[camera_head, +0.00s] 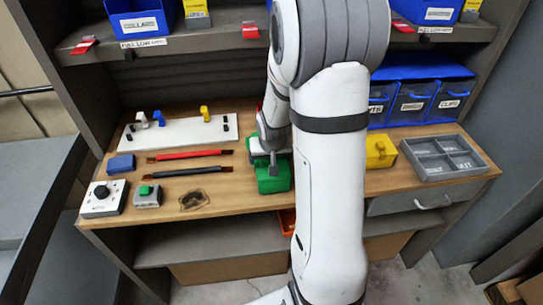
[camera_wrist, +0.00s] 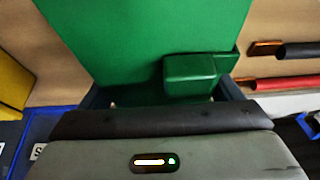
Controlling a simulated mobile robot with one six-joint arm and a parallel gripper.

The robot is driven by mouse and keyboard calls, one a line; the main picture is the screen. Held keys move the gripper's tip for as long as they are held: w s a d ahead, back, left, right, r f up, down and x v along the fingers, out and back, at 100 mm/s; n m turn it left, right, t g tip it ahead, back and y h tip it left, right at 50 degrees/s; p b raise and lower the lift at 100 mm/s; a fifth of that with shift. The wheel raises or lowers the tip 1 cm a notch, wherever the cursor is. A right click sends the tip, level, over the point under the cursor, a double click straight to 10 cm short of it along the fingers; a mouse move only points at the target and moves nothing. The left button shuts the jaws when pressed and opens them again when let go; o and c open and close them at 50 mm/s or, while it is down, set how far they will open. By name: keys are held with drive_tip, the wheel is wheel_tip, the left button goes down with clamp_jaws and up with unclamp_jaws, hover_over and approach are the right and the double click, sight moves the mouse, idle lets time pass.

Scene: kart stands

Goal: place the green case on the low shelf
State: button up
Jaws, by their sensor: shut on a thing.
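The green case (camera_head: 272,180) is at the middle of the wooden worktop, partly hidden behind my arm. In the wrist view the green case (camera_wrist: 140,35) fills the upper middle, with a raised green block on it. My gripper (camera_head: 272,160) is at the case, and in the wrist view its fingers (camera_wrist: 170,97) are shut on it. I cannot tell whether the case touches the worktop. The low shelf (camera_head: 215,245) is the grey board under the worktop; its right part is hidden by my arm.
Left on the worktop (camera_head: 240,197) are a white board (camera_head: 180,132), red (camera_head: 190,155) and black (camera_head: 190,171) bars and small boxes. Right are a yellow box (camera_head: 380,152), a grey tray (camera_head: 445,157) and blue bins (camera_head: 412,98). An orange thing (camera_head: 287,221) shows below the worktop edge.

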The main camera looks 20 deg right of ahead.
drive_tip(key=shift+r, duration=0.1)
drive_tip(key=shift+f, duration=0.25)
drive_tip(key=o, duration=1)
drive_tip(key=shift+r, duration=0.1)
drive_tip(key=shift+o, duration=0.2)
